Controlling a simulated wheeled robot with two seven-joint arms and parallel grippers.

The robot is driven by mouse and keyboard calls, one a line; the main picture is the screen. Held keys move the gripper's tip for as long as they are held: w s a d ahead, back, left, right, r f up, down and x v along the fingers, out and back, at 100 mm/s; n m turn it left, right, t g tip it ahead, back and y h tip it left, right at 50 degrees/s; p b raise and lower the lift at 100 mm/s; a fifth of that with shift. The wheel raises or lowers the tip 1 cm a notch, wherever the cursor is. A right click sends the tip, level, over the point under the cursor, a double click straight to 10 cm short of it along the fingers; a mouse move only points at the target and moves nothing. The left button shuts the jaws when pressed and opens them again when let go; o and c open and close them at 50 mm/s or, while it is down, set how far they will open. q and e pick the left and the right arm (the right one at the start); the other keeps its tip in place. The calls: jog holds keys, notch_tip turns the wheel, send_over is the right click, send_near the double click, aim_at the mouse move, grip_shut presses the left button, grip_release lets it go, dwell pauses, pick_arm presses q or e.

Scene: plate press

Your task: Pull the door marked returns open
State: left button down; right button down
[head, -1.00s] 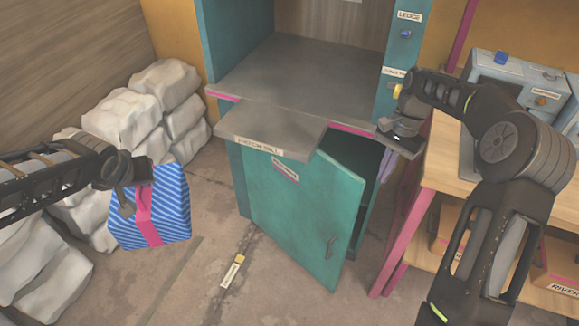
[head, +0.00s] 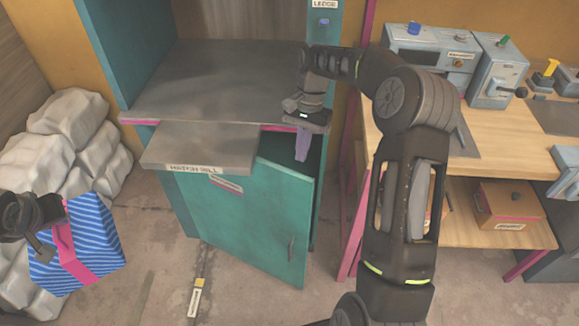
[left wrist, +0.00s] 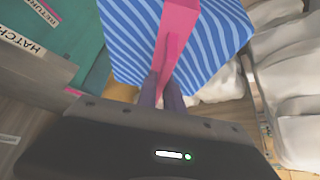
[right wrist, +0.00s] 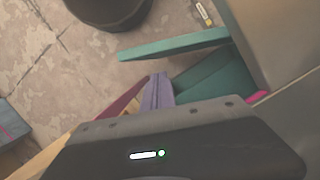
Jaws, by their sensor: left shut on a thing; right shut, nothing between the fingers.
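The teal door marked returns (head: 245,225) stands ajar under the sill, with a dark gap along its right, handle side. Its pink-edged label (head: 227,184) is near the top and its handle (head: 291,248) near the free edge. My right gripper (head: 302,150) is shut and empty, pointing down by the gap at the sill's right end. The right wrist view shows its fingers (right wrist: 158,90) close to the door's edge (right wrist: 175,44); I cannot tell whether they touch. My left gripper (left wrist: 163,90) is shut on the pink ribbon of a blue striped parcel (left wrist: 120,45).
The grey sill (head: 200,150) juts out over the door. White sacks (head: 70,125) are piled at the left. A wooden workbench (head: 500,125) with machines stands at the right, its pink leg (head: 350,240) near the door. A small tag (head: 196,298) lies on otherwise clear floor before the door.

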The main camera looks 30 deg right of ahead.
pick_arm(q)
jog(key=shift+r+p, duration=0.35)
jog(key=shift+r, duration=0.15)
pick_arm(e)
jog(key=x, duration=0.9)
jog(key=shift+a+f, duration=0.1)
jog(key=shift+f, duration=0.25)
jog(key=shift+s, duration=0.1)
